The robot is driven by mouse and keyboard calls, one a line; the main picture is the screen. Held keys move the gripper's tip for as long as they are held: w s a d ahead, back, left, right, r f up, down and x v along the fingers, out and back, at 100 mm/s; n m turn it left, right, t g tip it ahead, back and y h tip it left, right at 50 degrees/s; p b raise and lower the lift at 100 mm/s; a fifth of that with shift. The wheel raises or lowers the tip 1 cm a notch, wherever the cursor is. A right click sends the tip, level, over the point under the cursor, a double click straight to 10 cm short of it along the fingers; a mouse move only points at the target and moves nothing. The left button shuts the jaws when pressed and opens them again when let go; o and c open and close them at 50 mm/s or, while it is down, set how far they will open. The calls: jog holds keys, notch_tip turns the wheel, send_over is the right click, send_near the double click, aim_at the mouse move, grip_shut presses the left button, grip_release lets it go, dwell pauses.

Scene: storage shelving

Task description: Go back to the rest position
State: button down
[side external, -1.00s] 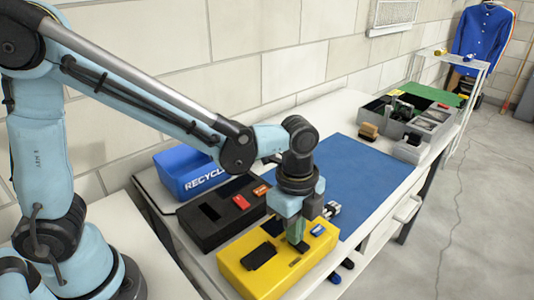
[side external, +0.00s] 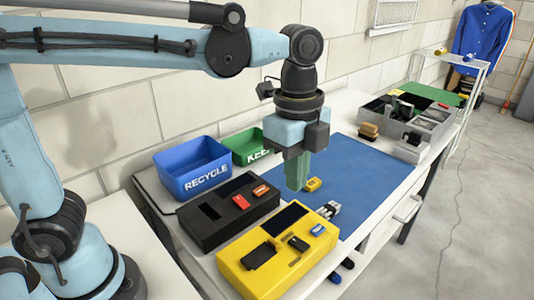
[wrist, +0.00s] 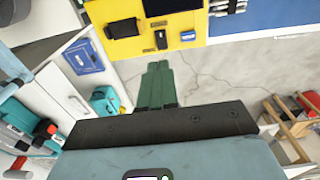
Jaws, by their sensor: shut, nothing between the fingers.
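My gripper (side external: 297,175) hangs from the arm, pointing down above the blue mat (side external: 362,165), behind the yellow box. Its green fingers are together with nothing between them, and they also show shut in the wrist view (wrist: 158,70). The yellow box (side external: 235,262) lies on the bench below with dark items and a small blue item on it. It also shows at the top of the wrist view (wrist: 125,47). The gripper is apart from everything around it.
A blue RECYCLE bin (side external: 192,172), a green KEEP bin (side external: 247,147) and a black box (side external: 200,230) stand on the bench. A small yellow item (side external: 312,184) and a grey-white item (side external: 331,209) lie on the mat. A grey divided tray (side external: 428,125) stands farther back.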

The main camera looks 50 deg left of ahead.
jog(key=s+a+f+n+t, duration=0.2)
jog(key=a+n+t, duration=0.1)
jog(key=a+n, duration=0.4)
jog(key=s+a+f+n+t, duration=0.2)
jog(key=a+f+n+t, duration=0.1)
jog(key=a+n, duration=0.5)
jog(key=n+t, duration=0.1)
jog(key=n, duration=0.2)
jog(key=shift+a+y, duration=0.2)
jog(key=shift+y, duration=0.1)
